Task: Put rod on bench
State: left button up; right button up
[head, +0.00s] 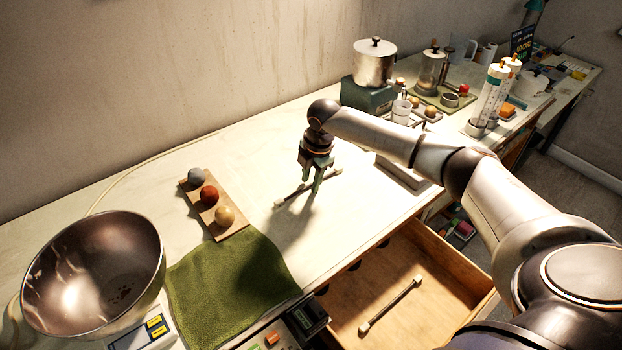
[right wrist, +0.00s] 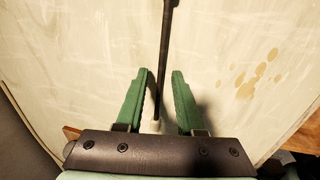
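A thin rod (head: 291,196) with pale ends lies on the pale bench top (head: 350,225). My right gripper (head: 311,187) points down at this rod, near its middle in the head view. In the right wrist view, the dark rod (right wrist: 164,60) runs lengthwise between the two green fingers (right wrist: 158,90). The fingers stand apart with gaps on both sides, so the gripper is open. A second similar rod (head: 390,307) lies in the open wooden drawer (head: 345,305) below the bench. My left gripper is not in view.
A wooden board (head: 228,224) with three balls, a green cloth (head: 225,280) and a large metal bowl (head: 95,275) are at left. A grey block (head: 403,172) lies right of the gripper. Pots and cylinders crowd the back right. Bench around the rod is clear.

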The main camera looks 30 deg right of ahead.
notch_tip(320, 180, up, 12)
jog(key=s, duration=0.2)
jog(key=shift+s, duration=0.2)
jog(key=shift+s+f, duration=0.1)
dwell(0.5)
